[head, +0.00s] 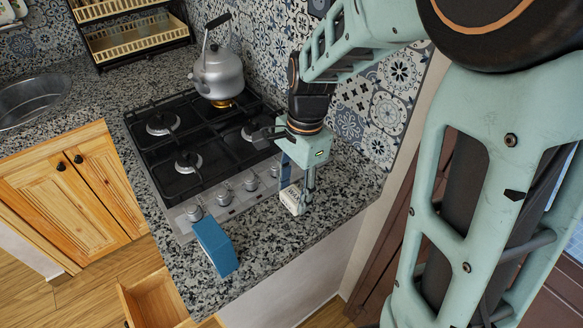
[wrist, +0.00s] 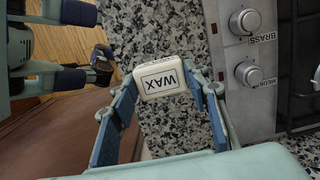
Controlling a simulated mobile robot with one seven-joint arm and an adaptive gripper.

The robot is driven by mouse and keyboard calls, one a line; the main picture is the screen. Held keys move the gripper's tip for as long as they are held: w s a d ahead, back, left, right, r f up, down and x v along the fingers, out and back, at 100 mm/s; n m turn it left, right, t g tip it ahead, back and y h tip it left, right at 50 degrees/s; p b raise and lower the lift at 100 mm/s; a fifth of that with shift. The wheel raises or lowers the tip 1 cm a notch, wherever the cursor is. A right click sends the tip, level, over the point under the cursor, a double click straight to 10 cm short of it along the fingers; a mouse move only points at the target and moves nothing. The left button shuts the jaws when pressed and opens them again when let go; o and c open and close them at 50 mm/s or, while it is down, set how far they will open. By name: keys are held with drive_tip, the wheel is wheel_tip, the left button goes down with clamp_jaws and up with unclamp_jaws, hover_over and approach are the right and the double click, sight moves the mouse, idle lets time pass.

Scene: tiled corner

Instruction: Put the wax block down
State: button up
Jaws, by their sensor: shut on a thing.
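The wax block (head: 291,201) is a small cream block. In the wrist view the block (wrist: 161,79) shows a label reading "WAX", upside down. My gripper (head: 297,190) is over the granite counter, just right of the stove's knobs. In the wrist view my gripper (wrist: 163,92) has its blue-padded fingers on both sides of the block, shut on it. The block is at or close above the counter (head: 262,250); I cannot tell whether it touches.
The gas stove (head: 190,140) with its knobs is just left of my gripper, and a kettle (head: 219,72) stands on a back burner. A blue box (head: 214,247) lies near the counter's front edge. An open drawer (head: 155,300) is below. Bare counter lies between box and gripper.

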sight(294, 204)
drive_tip(key=shift+f, duration=2.3)
drive_tip(key=shift+f, duration=0.2)
drive_tip(key=o, duration=1.2)
drive_tip(key=shift+c, duration=0.2)
drive_tip(key=shift+r, duration=0.1)
drive_tip(key=r, duration=0.8)
drive_tip(key=w+d+r, duration=0.1)
drive_tip(key=r, duration=0.3)
drive_tip(key=shift+d, duration=0.1)
